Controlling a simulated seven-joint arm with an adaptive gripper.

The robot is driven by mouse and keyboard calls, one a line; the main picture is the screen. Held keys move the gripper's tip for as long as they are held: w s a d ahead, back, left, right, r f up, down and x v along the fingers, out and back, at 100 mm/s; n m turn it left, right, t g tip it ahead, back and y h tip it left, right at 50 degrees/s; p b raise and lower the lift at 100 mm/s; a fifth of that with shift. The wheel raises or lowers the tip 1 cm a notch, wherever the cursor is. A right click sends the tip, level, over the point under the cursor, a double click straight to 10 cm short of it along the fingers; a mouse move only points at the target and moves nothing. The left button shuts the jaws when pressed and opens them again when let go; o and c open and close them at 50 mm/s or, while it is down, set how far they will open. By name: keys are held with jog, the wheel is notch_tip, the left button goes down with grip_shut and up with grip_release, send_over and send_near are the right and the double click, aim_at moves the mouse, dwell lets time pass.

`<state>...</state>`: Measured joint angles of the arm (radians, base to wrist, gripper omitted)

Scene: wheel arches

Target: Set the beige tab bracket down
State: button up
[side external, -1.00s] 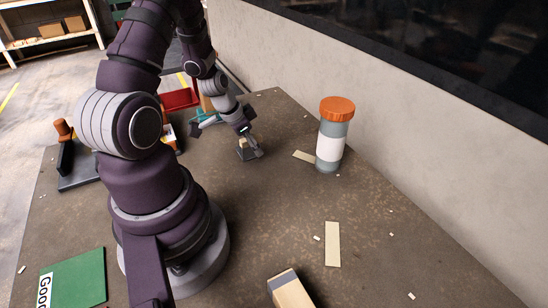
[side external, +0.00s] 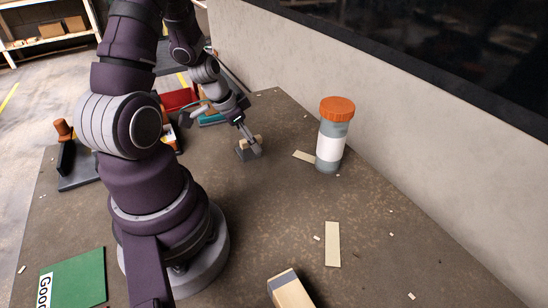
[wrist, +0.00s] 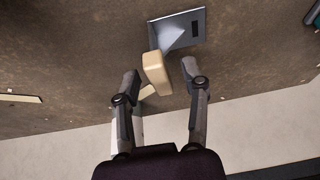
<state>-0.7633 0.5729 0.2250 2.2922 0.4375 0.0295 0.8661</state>
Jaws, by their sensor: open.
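The beige tab bracket has a grey plate (wrist: 188,27) with a raised web and a rounded beige tab (wrist: 157,73). In the side view its grey part (side external: 244,153) appears to rest on the brown table (side external: 285,205), in front of my arm's far reach. My gripper (wrist: 160,71) is open in the wrist view, with one finger on each side of the beige tab's near end. A gap shows beside the tab on each side. In the side view my gripper (side external: 255,149) is at the bracket and partly hides it.
An orange-capped bottle (side external: 335,130) stands right of the bracket, with a beige strip (side external: 303,156) between them. Another strip (side external: 332,244) and a block (side external: 290,290) lie nearer. A red bin (side external: 180,97) is behind, a green board (side external: 75,280) front left. The table's middle is clear.

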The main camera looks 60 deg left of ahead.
jog(key=v, duration=0.9)
jog(key=d+r, duration=0.4)
jog(key=d, duration=0.3)
jog(key=d+r+t, duration=0.1)
jog(key=d+r, duration=0.4)
jog(key=d, duration=0.3)
